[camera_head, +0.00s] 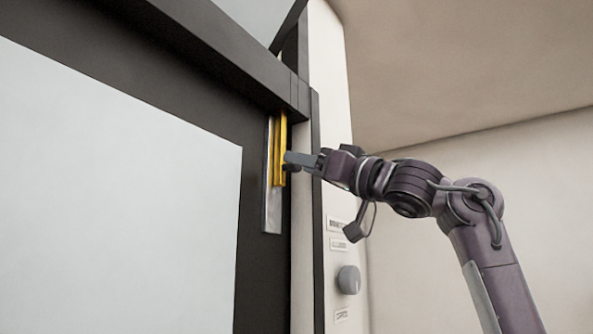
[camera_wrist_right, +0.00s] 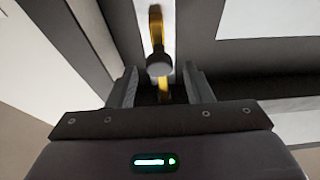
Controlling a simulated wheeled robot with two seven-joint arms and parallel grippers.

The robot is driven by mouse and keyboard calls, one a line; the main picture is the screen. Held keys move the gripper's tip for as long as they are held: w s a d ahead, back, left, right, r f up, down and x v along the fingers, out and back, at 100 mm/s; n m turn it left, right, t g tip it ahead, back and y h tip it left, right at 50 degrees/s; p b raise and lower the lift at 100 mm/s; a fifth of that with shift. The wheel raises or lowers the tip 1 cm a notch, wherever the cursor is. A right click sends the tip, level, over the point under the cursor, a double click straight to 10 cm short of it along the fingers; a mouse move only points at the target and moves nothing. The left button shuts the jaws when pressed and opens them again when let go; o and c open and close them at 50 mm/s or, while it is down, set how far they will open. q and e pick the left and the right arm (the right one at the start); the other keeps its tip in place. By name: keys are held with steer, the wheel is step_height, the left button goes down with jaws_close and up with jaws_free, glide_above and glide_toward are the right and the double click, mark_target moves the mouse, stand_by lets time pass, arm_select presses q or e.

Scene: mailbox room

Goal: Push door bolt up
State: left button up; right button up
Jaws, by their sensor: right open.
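The door bolt (camera_head: 280,140) is a yellow rod on a narrow silver plate (camera_head: 271,212), upright near the right edge of the dark door frame. My right gripper (camera_head: 290,161) is at the lower part of the bolt, reaching in from the right. In the right wrist view, the yellow bolt (camera_wrist_right: 155,25) has a dark round knob (camera_wrist_right: 159,64), and my open right gripper (camera_wrist_right: 160,82) has one finger on each side, with gaps beside the knob. Whether a finger touches the bolt I cannot tell. My left gripper is not in view.
A large white panel (camera_head: 110,190) fills the door's left part. A dark beam (camera_head: 215,50) crosses above the bolt. Right of the door is a white post with labels (camera_head: 338,235) and a round grey knob (camera_head: 348,280). Open room lies to the right.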

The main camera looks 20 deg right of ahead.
arm_select(q)
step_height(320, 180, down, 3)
steer(key=shift+b, duration=1)
arm_select(e)
steer(key=v, duration=0.4)
steer(key=shift+s+d+f, duration=0.15)
steer(key=shift+s+d, duration=0.05)
steer(key=shift+s, duration=0.05)
steer(key=shift+a, duration=0.1)
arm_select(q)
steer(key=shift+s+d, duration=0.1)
